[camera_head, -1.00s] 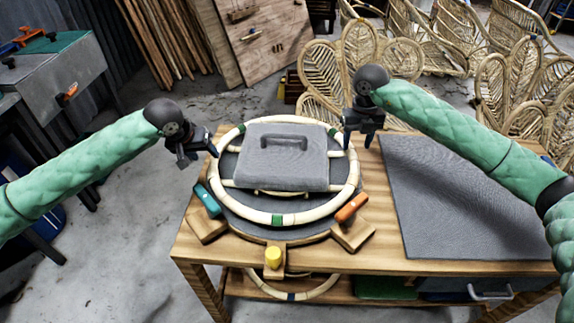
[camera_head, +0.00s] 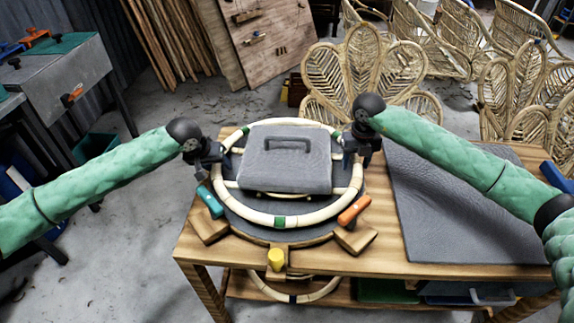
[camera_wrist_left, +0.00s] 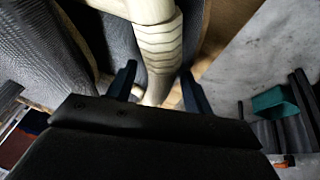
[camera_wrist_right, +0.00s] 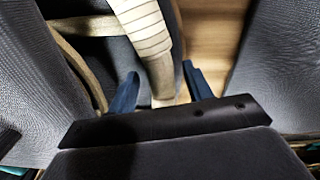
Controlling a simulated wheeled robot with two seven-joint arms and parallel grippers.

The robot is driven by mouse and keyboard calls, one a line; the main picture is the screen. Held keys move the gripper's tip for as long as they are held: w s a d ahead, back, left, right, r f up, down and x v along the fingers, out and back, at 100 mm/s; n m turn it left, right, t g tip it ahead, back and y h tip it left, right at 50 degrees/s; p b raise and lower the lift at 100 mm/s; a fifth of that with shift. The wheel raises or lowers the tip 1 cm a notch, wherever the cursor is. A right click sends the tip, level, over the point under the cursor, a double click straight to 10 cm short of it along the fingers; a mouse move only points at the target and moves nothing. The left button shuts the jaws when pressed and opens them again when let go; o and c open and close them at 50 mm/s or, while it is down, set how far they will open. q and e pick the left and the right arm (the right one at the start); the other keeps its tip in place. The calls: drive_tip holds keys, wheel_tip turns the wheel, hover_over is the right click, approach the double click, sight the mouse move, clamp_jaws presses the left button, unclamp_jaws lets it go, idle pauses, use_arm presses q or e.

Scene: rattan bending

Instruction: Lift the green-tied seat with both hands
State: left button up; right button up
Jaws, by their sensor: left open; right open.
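The seat is a pale rattan ring (camera_head: 248,215) with green ties (camera_head: 280,222), lying on a round dark jig plate. A grey block with a handle (camera_head: 290,165) sits over its middle and hides part of it. My left gripper (camera_head: 217,158) is open at the ring's left side. In the left wrist view a wrapped stretch of rattan (camera_wrist_left: 158,45) lies between its fingers (camera_wrist_left: 157,88). My right gripper (camera_head: 366,155) is open at the ring's right side. In the right wrist view wrapped rattan (camera_wrist_right: 143,28) runs between its fingers (camera_wrist_right: 160,88). Contact cannot be told.
The wooden table (camera_head: 345,262) carries teal (camera_head: 210,202) and orange (camera_head: 355,210) clamp handles and a yellow knob (camera_head: 276,258) around the jig. A grey mat (camera_head: 440,220) lies clear at right. Another ring (camera_head: 305,297) is on the lower shelf. Rattan chair backs (camera_head: 375,75) stand behind.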

use_arm(q)
drive_tip(key=shift+w+f, duration=0.15)
drive_tip(key=shift+f, duration=0.15)
use_arm(e)
drive_tip(key=shift+f, duration=0.3)
use_arm(q)
clamp_jaws()
use_arm(e)
clamp_jaws()
use_arm(q)
drive_tip(key=shift+r, duration=0.1)
